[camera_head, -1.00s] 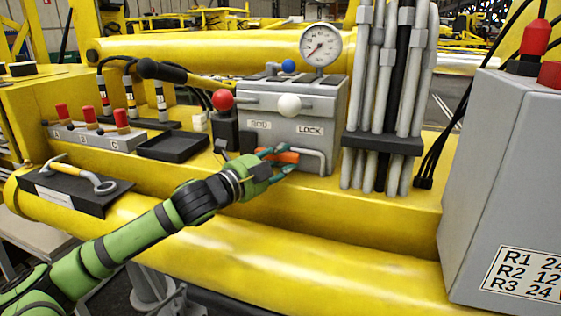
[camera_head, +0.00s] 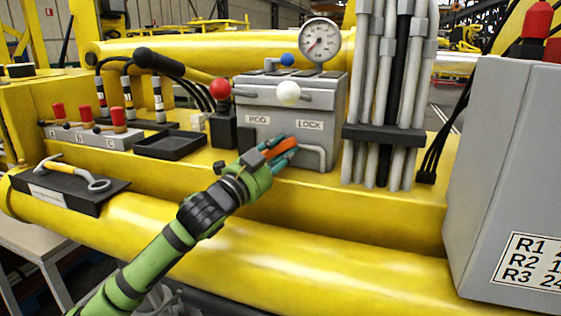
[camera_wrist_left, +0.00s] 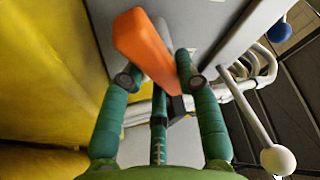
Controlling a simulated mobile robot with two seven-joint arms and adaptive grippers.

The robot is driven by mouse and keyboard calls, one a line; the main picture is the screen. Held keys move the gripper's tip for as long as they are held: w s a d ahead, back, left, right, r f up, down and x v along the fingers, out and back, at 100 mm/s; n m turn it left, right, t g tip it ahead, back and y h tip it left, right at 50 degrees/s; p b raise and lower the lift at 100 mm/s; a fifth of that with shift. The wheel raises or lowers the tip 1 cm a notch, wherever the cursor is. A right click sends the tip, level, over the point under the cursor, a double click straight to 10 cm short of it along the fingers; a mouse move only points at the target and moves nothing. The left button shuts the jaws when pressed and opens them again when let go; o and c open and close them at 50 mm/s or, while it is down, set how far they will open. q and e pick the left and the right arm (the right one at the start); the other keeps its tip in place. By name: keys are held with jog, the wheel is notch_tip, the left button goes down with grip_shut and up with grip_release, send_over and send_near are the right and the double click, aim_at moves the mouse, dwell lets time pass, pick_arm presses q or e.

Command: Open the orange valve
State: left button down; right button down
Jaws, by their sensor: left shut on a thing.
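The orange valve handle (camera_head: 285,147) sits low on the front of the grey control box (camera_head: 262,122), beside a grey pipe loop (camera_head: 322,152). It is tilted, with its right end higher. My left gripper (camera_head: 277,155) is shut on the handle, with its teal fingers around it. In the left wrist view the orange handle (camera_wrist_left: 146,50) lies between the fingers of my left gripper (camera_wrist_left: 160,75), and its lower end is partly hidden. My right gripper is not in view.
Above the handle are a white knob (camera_head: 288,92), a red knob (camera_head: 220,88), a blue knob (camera_head: 287,60) and a gauge (camera_head: 319,41). Grey pipes (camera_head: 384,90) stand at right. A black tray (camera_head: 170,145) and a hammer (camera_head: 72,172) lie left. A grey cabinet (camera_head: 500,170) stands far right.

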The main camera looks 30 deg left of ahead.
pick_arm(q)
jog(key=n+y, duration=0.1)
jog(key=n, duration=0.1)
jog(key=r+n+t+y, duration=0.1)
jog(key=n, duration=0.2)
jog(key=n+y+b, duration=0.1)
jog(key=n, duration=0.1)
jog(key=shift+s+a+r+t, duration=0.1)
jog(key=shift+a+r+t, duration=0.1)
jog(key=shift+t, duration=0.1)
jog(key=n+y, duration=0.2)
jog(key=n, duration=0.2)
jog(key=n+y, duration=0.1)
jog(key=n, duration=0.2)
jog(key=shift+s+a+r+n+y, duration=0.1)
jog(key=shift+a+r+n+y, duration=0.1)
jog(key=shift+n+y, duration=0.2)
jog(key=shift+n, duration=0.3)
jog(key=c, duration=0.9)
grip_release()
jog(key=shift+c, duration=0.2)
jog(key=shift+a+f, duration=0.15)
jog(key=shift+f, duration=0.05)
notch_tip(320, 180, up, 10)
jog(key=shift+r, duration=0.1)
